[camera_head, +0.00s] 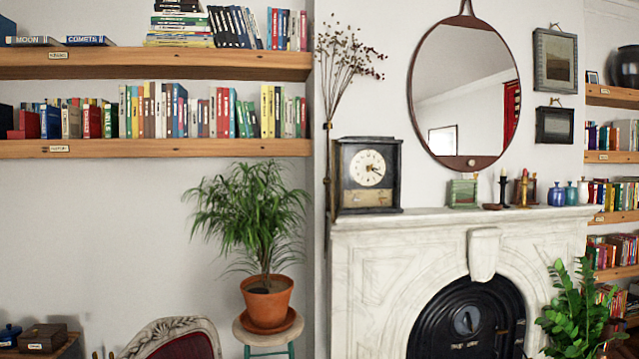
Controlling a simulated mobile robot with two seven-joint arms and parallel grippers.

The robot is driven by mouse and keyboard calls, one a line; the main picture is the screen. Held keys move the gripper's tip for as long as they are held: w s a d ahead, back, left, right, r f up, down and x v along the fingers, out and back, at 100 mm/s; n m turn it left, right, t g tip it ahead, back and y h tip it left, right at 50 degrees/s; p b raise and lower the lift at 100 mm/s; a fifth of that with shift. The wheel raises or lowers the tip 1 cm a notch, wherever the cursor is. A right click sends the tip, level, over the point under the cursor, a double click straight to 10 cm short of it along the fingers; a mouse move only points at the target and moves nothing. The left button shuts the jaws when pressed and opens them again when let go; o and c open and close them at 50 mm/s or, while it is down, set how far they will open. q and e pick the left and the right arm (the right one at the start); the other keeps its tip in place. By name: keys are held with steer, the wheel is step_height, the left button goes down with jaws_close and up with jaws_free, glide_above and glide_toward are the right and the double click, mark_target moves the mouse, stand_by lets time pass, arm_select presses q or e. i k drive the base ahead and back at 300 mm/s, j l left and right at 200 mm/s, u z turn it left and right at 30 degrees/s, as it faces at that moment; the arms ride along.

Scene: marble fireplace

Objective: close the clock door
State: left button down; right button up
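A dark box-shaped clock (368,175) stands upright on the left end of the white marble mantel (440,216). Its round cream dial with dark hands faces me, above a tan lower panel. A narrow dark upright strip (335,182) shows at the clock's left edge. It may be the clock door swung out and seen nearly edge-on, but I cannot tell for sure. Neither of my grippers is in view, and nothing touches the clock from the front.
Dried stems (345,55) rise just left of the clock. Candlesticks and small jars (557,193) stand farther right on the mantel, below a round mirror (464,90). A potted plant (266,300) on a stool and a chair (175,340) are at lower left.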

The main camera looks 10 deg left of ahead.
mark_target(334, 216)
steer(key=i+l+u, duration=0.1)
steer(key=l, duration=0.35)
steer(key=i+l+u, duration=0.1)
steer(key=l, duration=0.35)
steer(key=i+l+u, duration=0.1)
steer(key=l, duration=0.2)
steer(key=i+l+u, duration=0.1)
steer(key=i+l, duration=0.15)
steer(key=i+l+u, duration=0.1)
steer(key=l, duration=0.25)
steer(key=i+l+u, duration=0.15)
steer(key=i+l, duration=0.15)
steer(key=i, duration=0.2)
steer(key=i+l+u, duration=0.15)
steer(key=i+l, duration=0.25)
steer(key=i, duration=0.05)
